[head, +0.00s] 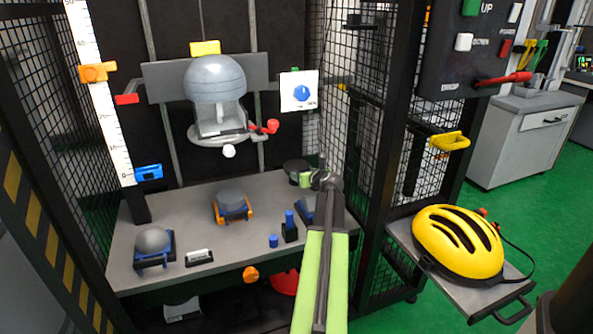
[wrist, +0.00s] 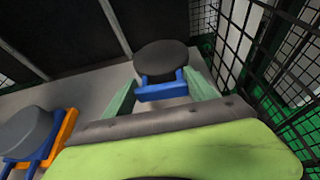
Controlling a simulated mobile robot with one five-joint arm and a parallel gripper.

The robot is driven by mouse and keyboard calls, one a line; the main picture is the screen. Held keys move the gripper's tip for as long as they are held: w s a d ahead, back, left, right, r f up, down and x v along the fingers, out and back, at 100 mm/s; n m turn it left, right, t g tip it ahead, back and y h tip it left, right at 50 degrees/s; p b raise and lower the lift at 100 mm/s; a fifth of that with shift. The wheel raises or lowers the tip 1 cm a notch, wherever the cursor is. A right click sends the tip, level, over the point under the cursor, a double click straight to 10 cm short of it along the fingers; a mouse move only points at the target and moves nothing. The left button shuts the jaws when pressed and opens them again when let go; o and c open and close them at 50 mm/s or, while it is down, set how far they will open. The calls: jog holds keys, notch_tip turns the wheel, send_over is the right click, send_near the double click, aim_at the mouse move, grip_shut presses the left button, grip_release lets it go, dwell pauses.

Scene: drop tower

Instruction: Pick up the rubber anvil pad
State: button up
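A dark round pad (head: 297,167), which looks like the rubber anvil pad, sits at the back right of the tower's grey base plate (head: 180,215). In the wrist view the pad (wrist: 162,57) is above a blue block (wrist: 162,90) on its near side. My gripper (head: 313,180) is beside the pad in the head view and partly covers that spot. In the wrist view its green fingers (wrist: 160,82) are spread apart, one on each side of the blue block. I cannot tell whether either fingertip touches it.
A grey anvil (head: 232,198) in a blue and orange cradle and a grey dome anvil (head: 152,240) stand farther left. Small blue parts (head: 290,228) stand near the front. Mesh wall (head: 345,110) is close on the right. A yellow helmet (head: 458,243) lies on a side shelf.

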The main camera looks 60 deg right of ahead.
jog(key=shift+s+d, duration=0.15)
jog(key=c, duration=1.2)
